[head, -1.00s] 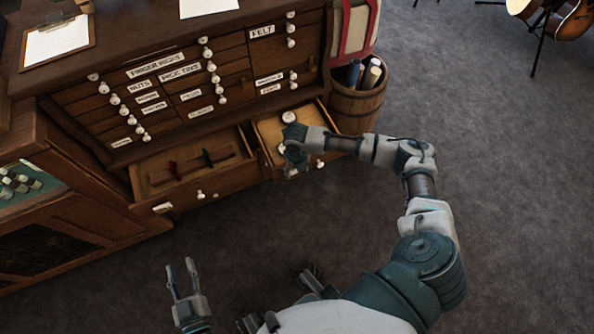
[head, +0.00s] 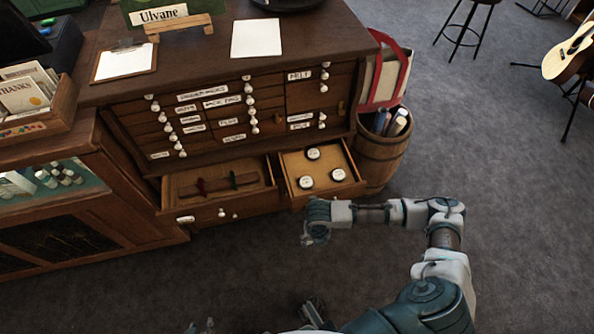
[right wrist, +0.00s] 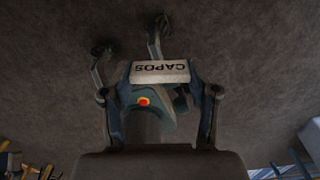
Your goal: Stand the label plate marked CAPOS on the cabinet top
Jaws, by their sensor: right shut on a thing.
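My right gripper (right wrist: 160,88) is shut on the CAPOS label plate (right wrist: 160,72), a small white plate. Its lettering reads upside down in the right wrist view. In the head view the right gripper (head: 312,238) hangs in front of the open drawers; the plate cannot be made out there. The dark wooden cabinet top (head: 205,58) is above and behind this gripper. My left gripper (head: 200,327) shows only its fingertips at the bottom edge, spread apart, with nothing seen between them.
A barrel (head: 380,160) stands right. A card box (head: 62,105) is left.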

